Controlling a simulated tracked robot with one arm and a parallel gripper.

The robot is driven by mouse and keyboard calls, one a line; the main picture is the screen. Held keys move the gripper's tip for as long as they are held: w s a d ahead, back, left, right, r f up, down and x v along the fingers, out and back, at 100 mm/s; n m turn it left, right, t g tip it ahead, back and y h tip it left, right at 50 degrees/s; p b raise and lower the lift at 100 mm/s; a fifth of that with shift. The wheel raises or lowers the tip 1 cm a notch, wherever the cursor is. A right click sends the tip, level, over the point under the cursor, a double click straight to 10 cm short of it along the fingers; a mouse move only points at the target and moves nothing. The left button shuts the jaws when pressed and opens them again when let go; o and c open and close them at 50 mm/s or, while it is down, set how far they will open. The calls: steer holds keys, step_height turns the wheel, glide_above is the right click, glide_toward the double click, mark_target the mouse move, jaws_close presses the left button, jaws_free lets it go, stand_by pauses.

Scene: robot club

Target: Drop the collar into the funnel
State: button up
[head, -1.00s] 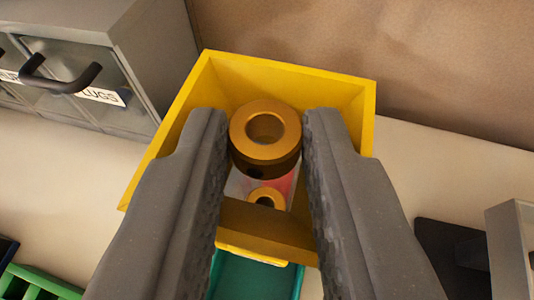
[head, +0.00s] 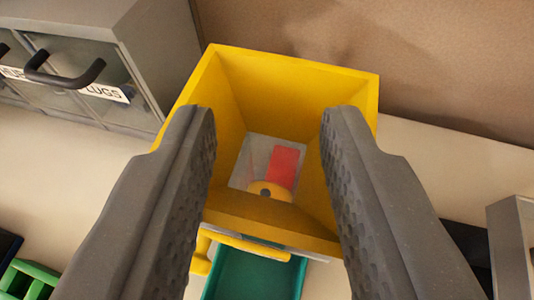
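My gripper (head: 268,128) is open and empty, its two dark textured fingers apart over the yellow funnel (head: 290,75). The funnel is a square, sloping-walled hopper. At its bottom is a pale opening, with a red piece and a brass-coloured piece with a dark hole (head: 268,190) in it. The near wall partly covers that piece, and I cannot tell whether it is the collar that was between my fingers. No collar shows between the fingers now.
A grey drawer cabinet (head: 150,35) with dark handles and a "LUGS" label stands at upper left. A green tray (head: 255,275) lies below the funnel's near side. A green rack (head: 25,280) is at lower left. A grey block (head: 515,235) stands at right.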

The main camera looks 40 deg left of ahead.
steer(key=shift+a+f, duration=0.1)
steer(key=shift+f, duration=0.25)
steer(key=v, duration=1.4)
steer(key=shift+r+p, duration=0.25)
steer(key=shift+p, duration=0.1)
steer(key=shift+w, duration=0.1)
steer(key=s+a+r+m+t+h, duration=0.2)
steer(key=s+a+r+m+h, duration=0.1)
steer(key=a+r, duration=0.8)
steer(key=s+a+r+m+t+h, duration=0.2)
steer(key=s+a+r+m+h, duration=0.2)
steer(key=a+r, duration=0.8)
step_height(320, 180, up, 4)
steer(key=shift+s+f+t+h, duration=0.3)
steer(key=shift+s+h, duration=0.2)
steer(key=shift+h, duration=0.1)
